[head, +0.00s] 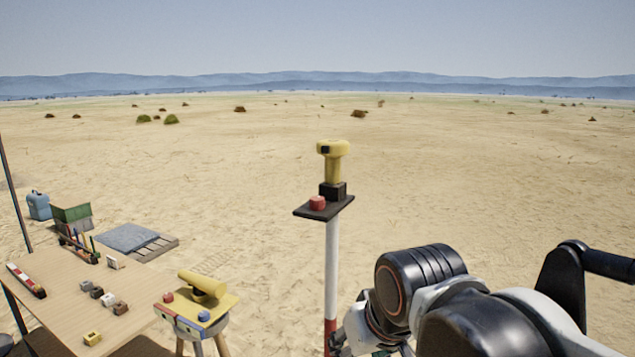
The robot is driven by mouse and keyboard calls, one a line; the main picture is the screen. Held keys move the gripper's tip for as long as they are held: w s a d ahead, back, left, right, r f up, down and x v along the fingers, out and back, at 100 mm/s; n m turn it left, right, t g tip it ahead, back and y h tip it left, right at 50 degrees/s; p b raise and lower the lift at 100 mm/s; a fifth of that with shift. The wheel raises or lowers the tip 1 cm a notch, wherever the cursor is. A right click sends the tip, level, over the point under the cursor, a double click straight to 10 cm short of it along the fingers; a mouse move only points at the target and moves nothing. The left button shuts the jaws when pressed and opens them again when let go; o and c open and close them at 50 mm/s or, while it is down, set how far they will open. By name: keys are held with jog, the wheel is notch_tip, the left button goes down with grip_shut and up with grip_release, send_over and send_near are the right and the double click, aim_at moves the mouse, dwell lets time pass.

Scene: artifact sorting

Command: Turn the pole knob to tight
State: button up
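A red-and-white pole (331,270) stands upright in the head view, left of my arm. On its top are a dark plate (325,209), a red block-like piece (317,202) and a yellow instrument (334,160) on a dark base. I cannot tell whether the red piece is the pole knob. No other knob shows clearly on the pole. My arm reaches in from the lower right, and its far end is low beside the pole's red band. A small dark part there is too unclear to name, and my gripper's fingers cannot be made out.
A wooden table (50,290) with small blocks stands at lower left. Beside it is a stool (210,325) with a yellow instrument (203,284), a red piece and a blue piece. Open sand lies beyond.

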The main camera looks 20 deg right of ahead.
jog(key=w+r+g+p, duration=0.1)
jog(key=w+r+p, duration=0.4)
jog(key=r, duration=0.5)
jog(key=w+r+g+p, duration=0.25)
jog(key=w+r, duration=0.35)
jog(key=r, duration=0.4)
notch_tip(320, 180, up, 13)
jog(key=m+g+p, duration=0.2)
jog(key=g+p, duration=0.1)
jog(key=p, duration=0.6)
send_over(317, 199)
jog(key=shift+t, duration=0.25)
notch_tip(317, 199, down, 14)
jog(key=shift+w+r+p, duration=0.1)
jog(key=shift+r+p, duration=0.1)
jog(key=shift+p, duration=0.75)
jog(key=c, duration=1.1)
